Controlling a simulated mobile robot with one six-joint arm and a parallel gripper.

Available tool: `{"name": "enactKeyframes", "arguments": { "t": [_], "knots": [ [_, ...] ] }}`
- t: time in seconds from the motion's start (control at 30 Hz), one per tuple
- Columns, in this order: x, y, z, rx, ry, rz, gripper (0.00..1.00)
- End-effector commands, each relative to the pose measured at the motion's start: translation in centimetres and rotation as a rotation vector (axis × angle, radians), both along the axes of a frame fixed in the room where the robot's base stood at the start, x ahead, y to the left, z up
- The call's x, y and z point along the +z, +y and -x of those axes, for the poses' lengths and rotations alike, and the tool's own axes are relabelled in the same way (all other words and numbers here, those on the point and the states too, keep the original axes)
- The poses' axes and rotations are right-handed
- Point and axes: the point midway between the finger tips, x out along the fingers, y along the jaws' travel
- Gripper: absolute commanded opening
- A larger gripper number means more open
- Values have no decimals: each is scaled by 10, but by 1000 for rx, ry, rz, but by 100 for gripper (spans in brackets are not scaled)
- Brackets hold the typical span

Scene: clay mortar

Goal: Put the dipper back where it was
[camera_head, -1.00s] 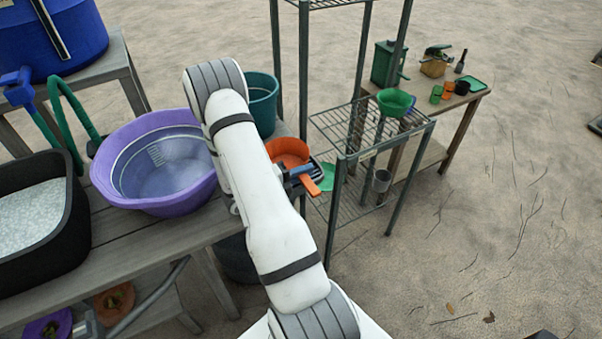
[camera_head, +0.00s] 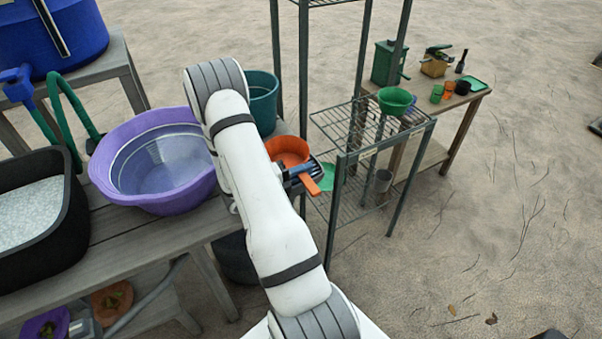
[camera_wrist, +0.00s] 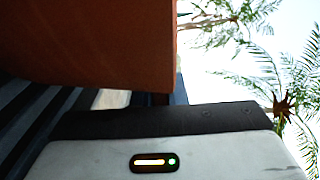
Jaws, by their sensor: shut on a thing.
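The orange dipper (camera_head: 287,150) is in my gripper (camera_head: 303,178) in the head view, past the right end of the grey wooden bench. Its bowl faces up and its handle end (camera_head: 311,185) sticks out below the jaws. My gripper is shut on the handle; the jaws are partly hidden by the dipper. In the wrist view a large orange-brown surface, the dipper (camera_wrist: 100,45), fills the upper left, close to the camera. A dark part of my gripper (camera_wrist: 160,118) lies under it.
A purple basin (camera_head: 110,175) with a clear inner part stands on the bench (camera_head: 120,245), and a teal bucket (camera_head: 263,105) behind my arm. A wire shelf (camera_head: 335,125) with a green bowl (camera_head: 395,100) stands right of the dipper. Open ground lies at the right.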

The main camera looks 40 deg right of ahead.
Motion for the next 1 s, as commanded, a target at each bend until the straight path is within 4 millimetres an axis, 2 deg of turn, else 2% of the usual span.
{"name": "enactKeyframes", "arguments": {
  "t": [0.03,0.27,0.3,0.6,0.87,1.0],
  "knots": [
    [-18,1,6,-2,20,-24,0],
    [-18,2,7,-3,22,-25,0],
    [-19,1,7,-3,22,-25,14],
    [-19,1,7,-5,22,-25,38],
    [-20,3,7,-4,22,-25,38],
    [-18,19,1,0,18,-20,38]
  ]
}}
